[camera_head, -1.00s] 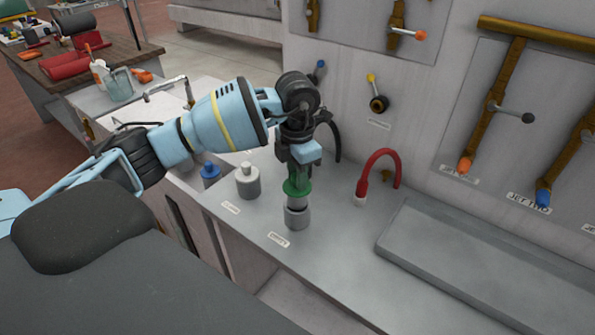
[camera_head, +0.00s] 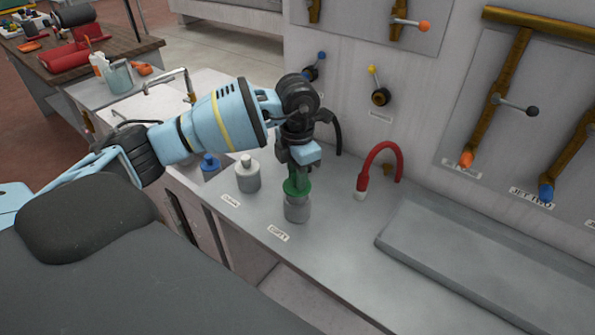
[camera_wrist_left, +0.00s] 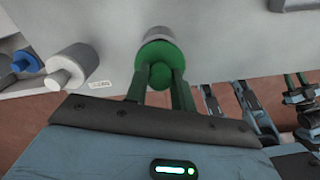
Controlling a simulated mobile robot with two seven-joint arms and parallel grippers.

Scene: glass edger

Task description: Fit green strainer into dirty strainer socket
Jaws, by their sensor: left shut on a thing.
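The green strainer (camera_head: 297,186) is upright at the mouth of the grey dirty strainer socket (camera_head: 297,209), with its green collar at the socket's top. How far its body is inside is hard to tell. My left gripper (camera_head: 299,172) is above it, pointing down, shut on the strainer's top. In the left wrist view the green fingers (camera_wrist_left: 161,92) close on the green knob, and the green disc (camera_wrist_left: 158,58) covers most of the socket. A label stands on the counter in front of the socket.
A grey socket with a white-topped strainer (camera_head: 247,174) stands to the left, and a blue-topped one (camera_head: 210,166) beyond it. A red hose (camera_head: 381,164) arches at the right. A raised grey tray (camera_head: 470,262) lies further right.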

